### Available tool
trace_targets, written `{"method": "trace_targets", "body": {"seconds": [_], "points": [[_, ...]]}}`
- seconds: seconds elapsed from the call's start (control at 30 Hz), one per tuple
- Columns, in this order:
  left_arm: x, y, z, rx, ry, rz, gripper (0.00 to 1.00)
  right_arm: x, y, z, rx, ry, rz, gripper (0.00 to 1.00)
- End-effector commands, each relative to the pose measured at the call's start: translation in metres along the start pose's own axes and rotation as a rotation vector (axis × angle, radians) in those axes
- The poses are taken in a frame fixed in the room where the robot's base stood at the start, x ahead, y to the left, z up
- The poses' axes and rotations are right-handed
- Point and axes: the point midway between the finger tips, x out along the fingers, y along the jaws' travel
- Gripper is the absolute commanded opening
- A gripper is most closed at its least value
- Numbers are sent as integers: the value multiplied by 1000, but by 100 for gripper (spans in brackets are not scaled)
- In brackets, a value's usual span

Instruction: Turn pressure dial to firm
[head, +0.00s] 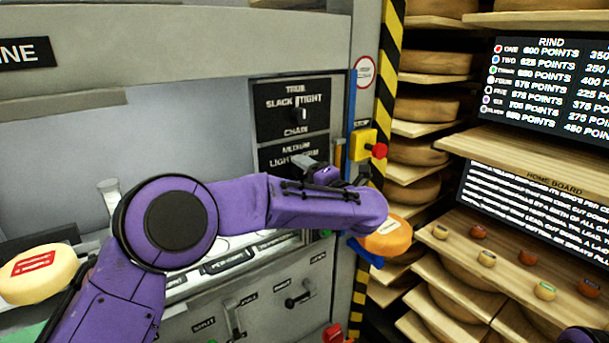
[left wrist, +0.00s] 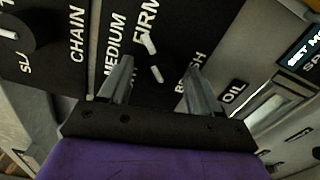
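The pressure dial (left wrist: 152,58) is a small dark knob with white marks on a black panel. In the left wrist view it lies between my left gripper's two fingers (left wrist: 160,85), which are apart. Its upper white mark is close to the word FIRM. I cannot tell whether the fingers touch the knob. In the head view my left gripper (head: 318,168) is in front of the pressure panel (head: 283,153), whose words MEDIUM and LIGHT show; the arm hides the dial and the panel's lower part.
The chain dial (head: 299,115) is on the panel just above. A yellow box with a red button (head: 379,151) is right of my gripper. A pale cheese wheel (head: 40,274) is at left. Shelves of cheese stand right.

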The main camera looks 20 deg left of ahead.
Motion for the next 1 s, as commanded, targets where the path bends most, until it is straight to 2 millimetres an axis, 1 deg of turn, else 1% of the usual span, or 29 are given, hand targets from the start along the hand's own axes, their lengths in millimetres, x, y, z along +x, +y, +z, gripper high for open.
{"method": "trace_targets", "body": {"seconds": [0.17,0.27,0.37,0.5,0.6,0.7,0.8,1.0], "points": [[0,0,0,-1,1,0,63,0,0,0,0,0,0,88],[-5,-2,0,-1,0,0,63,4,0,2,0,0,0,88],[-23,-4,0,-1,-4,3,63,13,-1,5,0,0,0,88],[-58,-5,0,-2,-4,3,63,27,-2,11,0,0,0,88],[-80,-4,0,-1,-3,3,63,34,-3,14,0,0,0,88],[-96,-2,0,-1,-2,2,63,37,-3,15,0,0,0,88],[-104,-2,0,0,0,1,63,38,-3,16,0,0,0,88],[-106,0,0,0,1,0,63,38,-3,16,0,0,0,88]]}}
